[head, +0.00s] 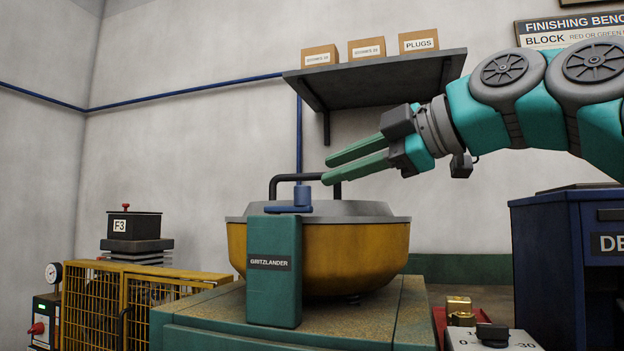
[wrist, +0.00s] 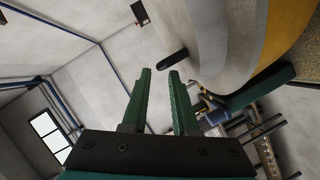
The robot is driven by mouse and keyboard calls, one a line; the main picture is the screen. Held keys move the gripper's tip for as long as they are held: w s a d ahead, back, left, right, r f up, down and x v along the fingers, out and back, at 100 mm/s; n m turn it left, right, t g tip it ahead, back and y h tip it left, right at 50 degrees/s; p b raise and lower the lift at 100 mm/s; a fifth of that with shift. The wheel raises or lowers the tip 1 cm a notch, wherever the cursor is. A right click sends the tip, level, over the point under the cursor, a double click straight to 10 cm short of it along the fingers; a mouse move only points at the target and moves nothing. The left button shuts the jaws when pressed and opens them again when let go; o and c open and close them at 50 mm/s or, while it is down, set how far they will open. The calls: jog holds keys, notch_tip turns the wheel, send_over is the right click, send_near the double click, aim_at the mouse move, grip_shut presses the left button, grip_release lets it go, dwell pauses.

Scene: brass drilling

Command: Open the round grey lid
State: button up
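The round grey lid (head: 360,209) sits flat on a yellow bowl (head: 365,250), with no gap seen at the rim. A black bar handle (head: 290,178) rises from the lid. In the wrist view, the lid (wrist: 208,40) is at upper right, and a dark bar, apparently the handle (wrist: 172,61), shows just beyond the fingertips. My gripper (head: 327,170) comes from the right, its green fingers pointing left at about the handle's height. In the wrist view, my gripper (wrist: 160,74) has its fingers apart with nothing between them. Contact with the handle cannot be told.
A green post labelled GRITZLANDER (head: 274,285) with a blue lever (head: 290,209) stands before the bowl. A shelf (head: 390,85) with three boxes hangs above. A yellow cage (head: 130,300) stands left. A blue cabinet (head: 545,270) and a grey dial box (head: 490,340) are right.

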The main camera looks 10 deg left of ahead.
aim_at(311, 178)
jog(key=x, duration=0.5)
jog(key=shift+w+a+f, duration=0.1)
jog(key=shift+a+f, duration=0.05)
jog(key=shift+a, duration=0.2)
grip_shut()
dwell(1.1)
